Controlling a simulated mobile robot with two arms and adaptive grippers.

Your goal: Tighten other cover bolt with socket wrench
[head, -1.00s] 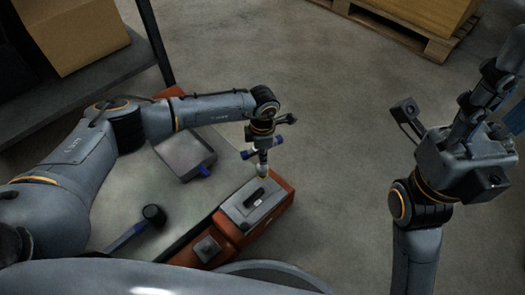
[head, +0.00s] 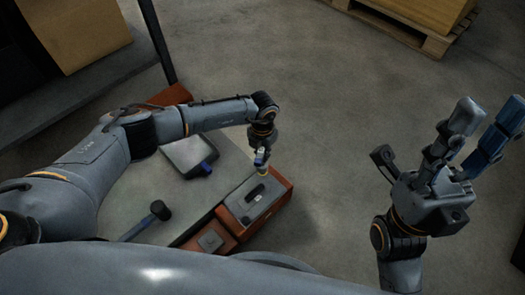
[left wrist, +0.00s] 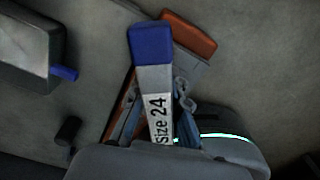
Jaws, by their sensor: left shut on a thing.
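The socket wrench, with a blue handle end and a "Size 24" label, fills the middle of the left wrist view (left wrist: 152,50). My left gripper (head: 262,152) is shut on it, above the far end of the engine block. The orange block (head: 279,211) carries a grey cover (head: 262,207) with a dark raised handle-like part. A small yellowish tip shows under the gripper at the cover's far edge. The cover bolts are too small or hidden to tell apart, and so is the socket's contact. My right gripper (head: 490,118) is open and empty, raised away at the right.
A shelf with a cardboard box (head: 85,30) stands at the upper left. A pallet (head: 415,35) lies at the back. The floor right of the block is clear.

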